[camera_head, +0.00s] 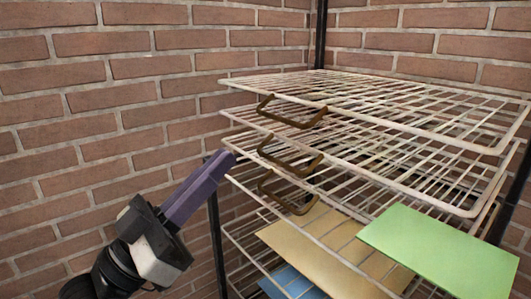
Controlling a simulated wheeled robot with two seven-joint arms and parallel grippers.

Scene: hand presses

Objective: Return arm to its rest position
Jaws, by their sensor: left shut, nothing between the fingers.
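My left gripper (229,158) comes in from the lower left with its purple fingers pointing up and to the right. The fingers lie together with nothing between them. In the picture their tips are just left of the rack's wire shelves; I cannot tell whether they touch. My right gripper is not in view. The wire rack (400,105) has several white wire shelves stacked closely, with brown handles (290,112) on their left front edges.
A green sheet (440,250) lies on the rack at the lower right. A tan sheet (325,255) and a blue sheet (290,284) lie lower. A dark post (215,225) stands behind the fingers. Brick walls (100,100) close off the left and back.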

